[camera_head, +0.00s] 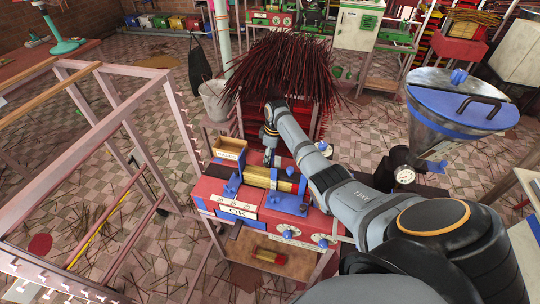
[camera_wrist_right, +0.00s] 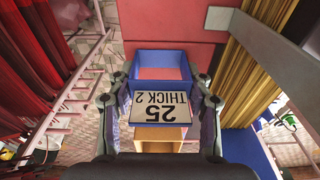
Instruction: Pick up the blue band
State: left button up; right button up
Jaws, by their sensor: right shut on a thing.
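The blue band (camera_wrist_right: 165,62) is a square blue frame in the right wrist view, with a white label reading "25 THICK 2" on its near side. A red surface shows through its opening. My right gripper (camera_wrist_right: 161,84) has one finger at each side of the band and is shut on it. In the head view my right arm reaches in from the right, and the right gripper (camera_head: 269,157) is beside the red extruder (camera_head: 215,190), by its brass barrel (camera_head: 262,177). There the band is too small and hidden to make out surely. My left gripper is not in view.
A small wooden box (camera_head: 230,149) stands at the extruder's back left. A big bundle of dark red incense sticks (camera_head: 280,72) is behind the gripper. A pink rack (camera_head: 130,125) stands left, and a blue-lidded hopper (camera_head: 462,100) right. Sticks litter the tiled floor.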

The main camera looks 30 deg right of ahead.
notch_tip(320, 180, up, 3)
jog(key=shift+w+d+f+b, duration=0.1)
jog(key=shift+b, duration=0.6)
jog(key=s+a+r+p, duration=0.4)
jog(key=s+a+r, duration=0.2)
jog(key=a+r, duration=0.4)
jog(key=a, duration=0.2)
jog(key=shift+s+a+r, duration=0.15)
jog(key=shift+a, duration=0.25)
